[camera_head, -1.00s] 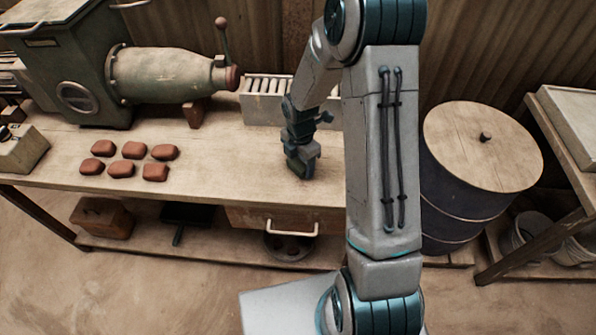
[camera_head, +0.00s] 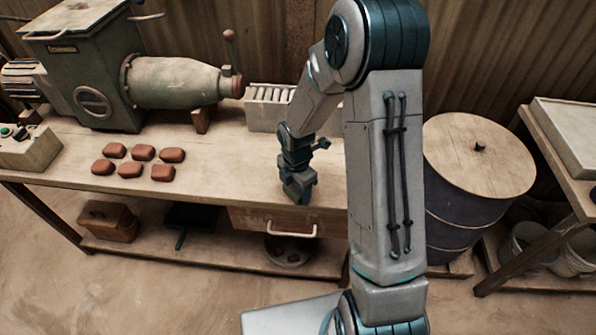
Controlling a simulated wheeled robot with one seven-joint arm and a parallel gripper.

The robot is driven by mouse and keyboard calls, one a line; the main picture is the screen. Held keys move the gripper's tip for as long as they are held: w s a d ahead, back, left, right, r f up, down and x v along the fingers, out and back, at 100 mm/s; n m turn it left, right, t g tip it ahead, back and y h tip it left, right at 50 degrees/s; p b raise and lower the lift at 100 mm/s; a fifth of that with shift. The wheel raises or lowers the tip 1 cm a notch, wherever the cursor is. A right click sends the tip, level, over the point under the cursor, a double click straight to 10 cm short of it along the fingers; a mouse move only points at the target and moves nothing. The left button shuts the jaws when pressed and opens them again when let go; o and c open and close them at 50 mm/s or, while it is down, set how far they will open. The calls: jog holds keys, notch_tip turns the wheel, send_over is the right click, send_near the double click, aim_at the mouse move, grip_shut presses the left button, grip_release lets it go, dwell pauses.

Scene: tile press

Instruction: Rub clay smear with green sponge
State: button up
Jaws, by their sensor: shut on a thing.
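My gripper (camera_head: 297,188) points down at the wooden bench top (camera_head: 225,160), low over its front part and right of the clay lumps. It is shut on the green sponge, of which only a small dark patch shows at the fingertips; the jaws hide most of it. I cannot tell whether the sponge touches the wood. I cannot make out a clay smear; my gripper and arm cover part of the bench there.
Several red-brown clay lumps (camera_head: 131,169) lie on the bench to the left. A green machine with a barrel (camera_head: 175,83) and a tray with light bars (camera_head: 266,115) stand behind. A lidded drum (camera_head: 480,155) stands right. Bare bench lies between lumps and gripper.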

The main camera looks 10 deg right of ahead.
jog(key=shift+w+r+p, duration=0.25)
jog(key=shift+r+p, duration=0.05)
jog(key=shift+r, duration=0.95)
jog(key=shift+r+p, duration=2.25)
jog(key=shift+r, duration=0.35)
